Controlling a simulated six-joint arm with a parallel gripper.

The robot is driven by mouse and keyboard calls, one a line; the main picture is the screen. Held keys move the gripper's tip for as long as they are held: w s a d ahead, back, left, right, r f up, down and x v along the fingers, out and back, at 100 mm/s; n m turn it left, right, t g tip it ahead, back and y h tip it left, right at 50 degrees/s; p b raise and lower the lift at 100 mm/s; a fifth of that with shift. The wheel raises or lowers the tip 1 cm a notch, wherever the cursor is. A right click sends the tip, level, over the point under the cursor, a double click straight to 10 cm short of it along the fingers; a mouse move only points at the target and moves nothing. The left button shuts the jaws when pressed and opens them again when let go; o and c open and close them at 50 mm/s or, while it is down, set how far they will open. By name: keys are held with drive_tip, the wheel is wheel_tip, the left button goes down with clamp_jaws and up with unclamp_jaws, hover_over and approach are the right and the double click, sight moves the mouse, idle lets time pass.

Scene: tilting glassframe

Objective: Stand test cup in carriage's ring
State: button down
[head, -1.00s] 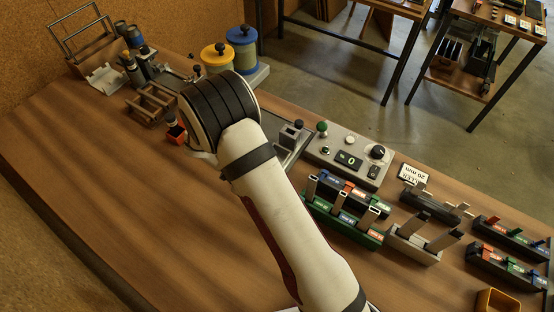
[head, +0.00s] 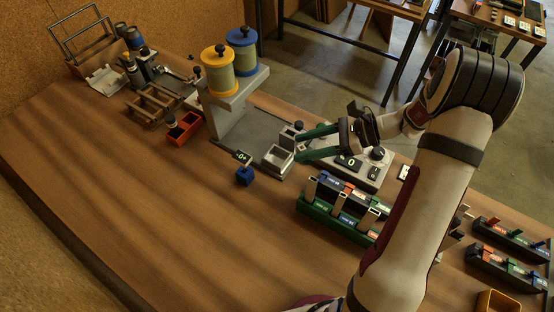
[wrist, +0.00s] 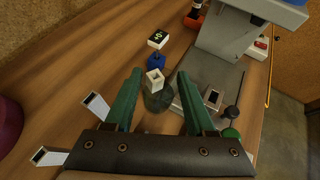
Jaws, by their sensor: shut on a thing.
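My gripper (head: 318,142) has two long green fingers that point left over the grey fixture in the head view. In the wrist view my gripper (wrist: 158,90) is shut on a dark, see-through round piece, which looks like the test cup (wrist: 158,103). The cup cannot be made out clearly in the head view. A pale square hollow piece (wrist: 155,78) shows just beyond the cup. A grey metal box-like part (head: 277,160), perhaps the carriage, sits left of the fingertips. I cannot make out its ring.
A grey stand (head: 228,120) bears yellow (head: 218,75) and blue-topped containers. A small display (head: 243,157) and blue block (head: 245,175) lie left of the fixture. A control panel (head: 365,168) is beside my gripper, racks (head: 340,222) in front.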

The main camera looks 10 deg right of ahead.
drive_tip(key=w+d+r+m+t+h, duration=0.1)
drive_tip(key=d+m+t, duration=0.2)
drive_tip(key=d, duration=0.1)
drive_tip(key=x, duration=1.2)
drive_tip(key=shift+w+f, duration=0.2)
drive_tip(key=shift+f, duration=0.35)
hover_over(277, 161)
wheel_tip(277, 161, down, 4)
drive_tip(key=shift+f, duration=0.1)
drive_tip(key=c, duration=0.5)
unclamp_jaws()
drive_tip(key=shift+f, duration=0.1)
